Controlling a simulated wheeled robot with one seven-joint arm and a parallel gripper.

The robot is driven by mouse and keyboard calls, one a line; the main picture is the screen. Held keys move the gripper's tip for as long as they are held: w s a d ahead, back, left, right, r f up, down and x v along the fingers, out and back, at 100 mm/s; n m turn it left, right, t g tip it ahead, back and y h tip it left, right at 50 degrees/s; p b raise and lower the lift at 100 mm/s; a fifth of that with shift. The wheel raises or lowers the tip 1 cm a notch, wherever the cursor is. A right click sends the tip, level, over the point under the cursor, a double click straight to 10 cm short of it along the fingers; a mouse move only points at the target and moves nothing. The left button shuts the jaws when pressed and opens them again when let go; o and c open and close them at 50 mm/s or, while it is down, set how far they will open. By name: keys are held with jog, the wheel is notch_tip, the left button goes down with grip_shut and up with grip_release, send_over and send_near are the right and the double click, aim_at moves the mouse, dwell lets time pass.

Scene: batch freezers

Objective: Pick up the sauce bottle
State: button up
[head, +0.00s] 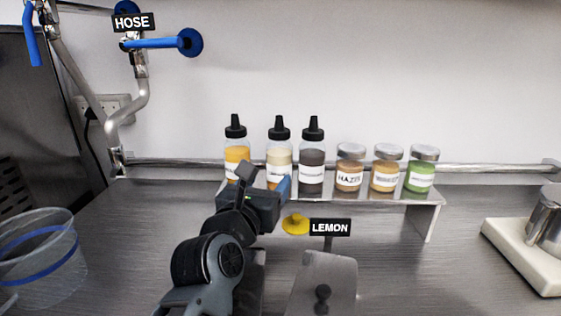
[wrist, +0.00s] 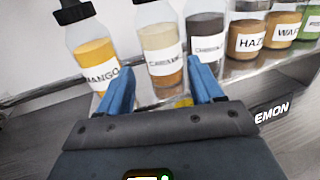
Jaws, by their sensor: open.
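Three clear squeeze bottles with black nozzle caps stand upright on the left of a raised metal shelf. The left bottle (head: 237,155) holds orange-yellow sauce and reads MANGO in the wrist view (wrist: 95,55). The middle bottle (head: 279,157) is cream above and brown-orange below; its label is hard to read. The right bottle (head: 312,158) is dark grey-brown. My gripper (head: 265,180) is open in front of the bottles. In the wrist view its blue fingers (wrist: 161,85) are apart, with the middle bottle (wrist: 160,42) framed between and beyond them. Nothing is held.
The metal shelf (head: 393,197) also bears three lidded jars, brown (head: 349,168), tan (head: 386,168) and green (head: 420,169). A yellow lemon piece (head: 296,223) and LEMON sign (head: 331,227) are below. A clear bin (head: 40,262) stands left, a white board (head: 518,258) right. Pipes run behind.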

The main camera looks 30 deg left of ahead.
aim_at(275, 172)
jog(key=x, duration=0.2)
jog(key=b+x, duration=0.1)
jog(key=x, duration=0.2)
jog(key=shift+w+f, duration=0.2)
jog(key=shift+f, duration=0.05)
jog(key=shift+r, duration=0.1)
jog(key=c, duration=0.7)
